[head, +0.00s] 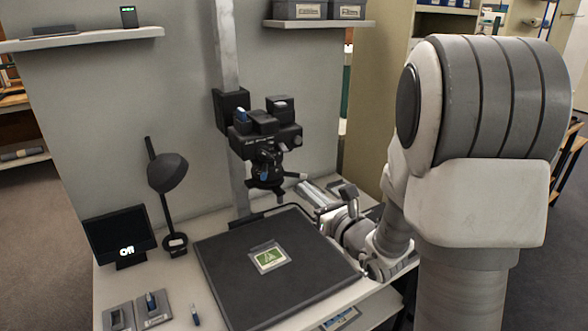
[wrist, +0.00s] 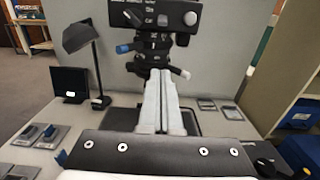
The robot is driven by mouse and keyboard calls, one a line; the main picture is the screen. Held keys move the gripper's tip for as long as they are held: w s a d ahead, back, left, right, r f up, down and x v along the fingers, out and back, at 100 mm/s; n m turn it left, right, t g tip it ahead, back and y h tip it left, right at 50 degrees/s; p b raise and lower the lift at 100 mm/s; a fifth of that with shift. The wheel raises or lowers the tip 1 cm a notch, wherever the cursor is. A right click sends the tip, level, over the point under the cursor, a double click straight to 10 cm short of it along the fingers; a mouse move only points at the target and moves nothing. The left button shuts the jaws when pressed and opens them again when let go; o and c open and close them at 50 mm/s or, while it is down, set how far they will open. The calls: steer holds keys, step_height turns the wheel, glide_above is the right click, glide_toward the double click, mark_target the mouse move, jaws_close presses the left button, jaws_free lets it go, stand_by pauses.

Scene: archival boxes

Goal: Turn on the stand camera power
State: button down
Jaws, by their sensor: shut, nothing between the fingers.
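The black stand camera (head: 262,138) hangs on a pale upright column above a dark copy board (head: 215,262). Its lower mount with blue parts shows in both views, and its body is cut off at the top of the wrist view (wrist: 155,18). My gripper (head: 306,188) is right of the camera mount and lower than its body, above the board's far right side. In the wrist view its fingers (wrist: 164,78) are together and empty, pointing toward the mount. Whether they touch it is unclear. The camera's power control cannot be made out.
A small black screen (head: 121,238) with short white text and a desk lamp (head: 168,172) stand at left. Grey switch plates (head: 152,310) with blue levers lie at front left. A green-pictured card (head: 268,258) lies on the board. Shelves (head: 82,39) hang above.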

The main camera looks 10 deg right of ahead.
mark_target(283, 148)
steer(key=b+x, duration=0.1)
steer(key=x, duration=0.8)
steer(key=shift+w+a+f, duration=0.15)
steer(key=shift+w, duration=0.1)
steer(key=r, duration=0.3)
steer(key=shift+s, duration=0.4)
steer(key=shift+s+d+r, duration=0.2)
steer(key=shift+d+r, duration=0.05)
steer(key=shift+r, duration=0.2)
steer(key=shift+d+r+p, duration=0.1)
steer(key=shift+r+p, duration=0.15)
steer(key=shift+p, duration=0.4)
steer(key=shift+g, duration=0.3)
